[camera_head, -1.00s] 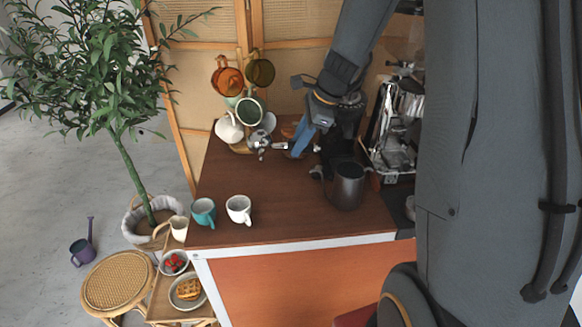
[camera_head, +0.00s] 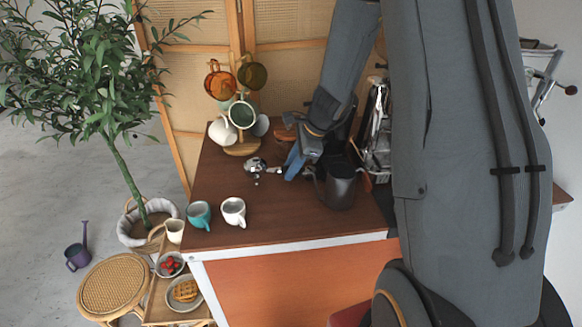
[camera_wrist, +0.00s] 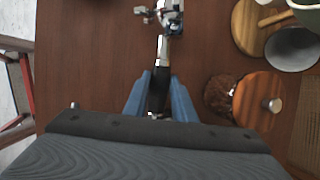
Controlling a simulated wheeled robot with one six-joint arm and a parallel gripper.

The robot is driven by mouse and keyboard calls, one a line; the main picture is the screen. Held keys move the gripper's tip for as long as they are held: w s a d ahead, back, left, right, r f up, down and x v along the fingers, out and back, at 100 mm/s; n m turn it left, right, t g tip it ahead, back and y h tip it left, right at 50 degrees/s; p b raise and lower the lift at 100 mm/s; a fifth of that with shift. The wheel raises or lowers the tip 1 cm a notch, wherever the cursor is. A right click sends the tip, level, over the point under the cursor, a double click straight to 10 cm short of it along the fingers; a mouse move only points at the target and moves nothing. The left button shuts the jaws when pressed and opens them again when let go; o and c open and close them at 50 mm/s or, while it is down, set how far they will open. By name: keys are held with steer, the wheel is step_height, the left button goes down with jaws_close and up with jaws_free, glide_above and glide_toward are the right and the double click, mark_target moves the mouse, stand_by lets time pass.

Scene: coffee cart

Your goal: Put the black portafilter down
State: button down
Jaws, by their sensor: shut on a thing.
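The portafilter has a metal head (camera_head: 256,167) and a black handle. It is over the left-middle part of the dark wooden counter (camera_head: 213,173), in front of the mug stand. My gripper (camera_head: 288,172) is shut on its handle, with the blue fingers on either side. In the wrist view the handle (camera_wrist: 157,95) lies between the fingertips (camera_wrist: 158,82), and the metal head (camera_wrist: 168,14) points away at the top. It is held low, roughly level; I cannot tell whether it touches the counter.
A mug stand (camera_head: 243,147) with several mugs is behind. A teal mug (camera_head: 198,215) and a white mug (camera_head: 232,212) stand near the front edge. A dark pitcher (camera_head: 340,188) is to the right. A wooden round object with a knob (camera_wrist: 262,98) lies beside my gripper. Counter around the portafilter head is bare.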

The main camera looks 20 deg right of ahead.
steer(key=shift+f, duration=0.25)
steer(key=c, duration=1.5)
jaws_free()
steer(key=shift+r, duration=0.15)
steer(key=shift+r, duration=0.3)
steer(key=b+v, duration=0.2)
steer(key=v, duration=0.9)
steer(key=shift+s+d+r+b, duration=0.2)
steer(key=shift+d+r+b, duration=0.05)
steer(key=shift+b, duration=0.05)
